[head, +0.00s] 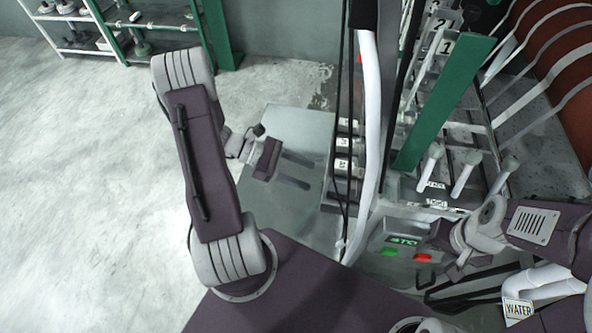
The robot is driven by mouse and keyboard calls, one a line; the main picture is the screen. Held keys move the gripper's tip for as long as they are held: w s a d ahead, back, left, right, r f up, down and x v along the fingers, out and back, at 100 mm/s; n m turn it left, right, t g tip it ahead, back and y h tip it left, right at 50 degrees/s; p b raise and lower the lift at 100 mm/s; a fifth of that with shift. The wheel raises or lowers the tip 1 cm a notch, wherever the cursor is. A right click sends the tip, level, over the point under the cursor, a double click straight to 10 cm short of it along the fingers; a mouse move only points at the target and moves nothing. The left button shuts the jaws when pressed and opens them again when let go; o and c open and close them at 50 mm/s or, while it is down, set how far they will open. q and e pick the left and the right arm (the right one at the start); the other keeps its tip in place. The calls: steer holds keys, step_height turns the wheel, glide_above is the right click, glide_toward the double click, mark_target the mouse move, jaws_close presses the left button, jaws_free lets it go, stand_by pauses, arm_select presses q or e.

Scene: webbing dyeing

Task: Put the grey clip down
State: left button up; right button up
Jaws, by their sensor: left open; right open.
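My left gripper (309,176) is open, with two dark fingers spread apart over a pale grey-green tabletop (300,122). Nothing shows between its fingers. I cannot make out a grey clip on the tabletop or anywhere else in view. My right gripper (448,256) is at the lower right, beside the control box, and is open. Its fingers are hard to make out against the dark parts around it.
A machine with white hoses, a green bar (445,100) and numbered levers stands to the right of the tabletop. A control box (405,243) has green and red buttons. A pipe carries a WATER label (518,309). A shelf (130,25) stands far left; the floor there is clear.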

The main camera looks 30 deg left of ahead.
arm_select(q)
steer(key=s+m+y, duration=0.1)
steer(key=m+y, duration=0.3)
steer(key=m, duration=0.3)
steer(key=s+d+r+m+g+y, duration=0.1)
steer(key=s+m+y, duration=0.1)
steer(key=m+y, duration=0.2)
steer(key=s+m+g+y, duration=0.1)
steer(key=m+y, duration=0.3)
steer(key=m, duration=0.6)
steer(key=shift+s+d+r+y, duration=0.15)
steer(key=shift+s, duration=0.25)
steer(key=shift+s+d+r+y, duration=0.1)
steer(key=shift+s+d+y, duration=0.05)
steer(key=shift+s, duration=0.2)
